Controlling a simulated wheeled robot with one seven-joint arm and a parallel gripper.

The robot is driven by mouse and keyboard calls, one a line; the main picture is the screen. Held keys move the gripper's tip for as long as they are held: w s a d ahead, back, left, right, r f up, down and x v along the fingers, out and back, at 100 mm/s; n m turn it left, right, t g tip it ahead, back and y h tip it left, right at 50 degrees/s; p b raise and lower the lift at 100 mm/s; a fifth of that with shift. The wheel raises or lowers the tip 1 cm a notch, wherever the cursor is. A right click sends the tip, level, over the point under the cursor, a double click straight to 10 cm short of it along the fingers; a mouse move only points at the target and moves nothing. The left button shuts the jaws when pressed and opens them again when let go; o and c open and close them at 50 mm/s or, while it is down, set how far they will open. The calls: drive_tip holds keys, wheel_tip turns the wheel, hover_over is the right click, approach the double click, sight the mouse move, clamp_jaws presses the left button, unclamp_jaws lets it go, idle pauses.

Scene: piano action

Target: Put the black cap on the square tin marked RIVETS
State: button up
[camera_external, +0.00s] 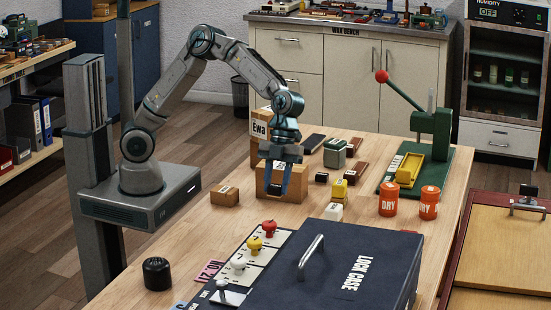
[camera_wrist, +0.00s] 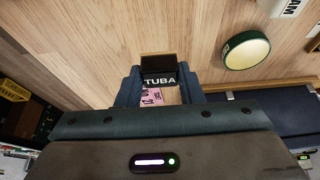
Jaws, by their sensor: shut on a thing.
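In the wrist view the jaws (camera_wrist: 158,95) are shut on a brown block with a black face marked TUBA (camera_wrist: 158,80). In the external view a brown box (camera_external: 273,189) with a pale label shows at the jaws. A short round black object (camera_external: 157,274) stands at the table's front left, apart from my gripper; I cannot tell whether it is the black cap. A squarish green tin (camera_external: 335,153) with a pale top stands behind and right of my gripper. No RIVETS mark is readable.
A box marked Ewa (camera_external: 259,128) stands behind my gripper. Two orange DRY tins (camera_external: 388,198) and a green press (camera_external: 432,135) are at right. The dark lock case (camera_external: 335,262) fills the front. A round green-rimmed object (camera_wrist: 245,51) shows in the wrist view.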

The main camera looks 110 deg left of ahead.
drive_tip(key=shift+s+d+r, duration=0.3)
drive_tip(key=shift+d, duration=0.2)
drive_tip(key=w+a+r+n+t+y+p, duration=0.1)
drive_tip(key=a+r+n+t+y+p, duration=0.2)
drive_tip(key=a+n, duration=1.05)
drive_tip(key=w+a+r+n+t+y+p, duration=0.15)
drive_tip(key=a+r+n+p, duration=0.35)
drive_tip(key=a, duration=1.8)
drive_tip(key=p, duration=0.1)
hover_over(338, 142)
drive_tip(key=s, duration=0.2)
drive_tip(key=f, duration=0.6)
drive_tip(key=shift+w, duration=0.2)
drive_tip(key=shift+a+f, duration=0.15)
drive_tip(key=shift+f+p, duration=0.65)
drive_tip(key=shift+f, duration=1.35)
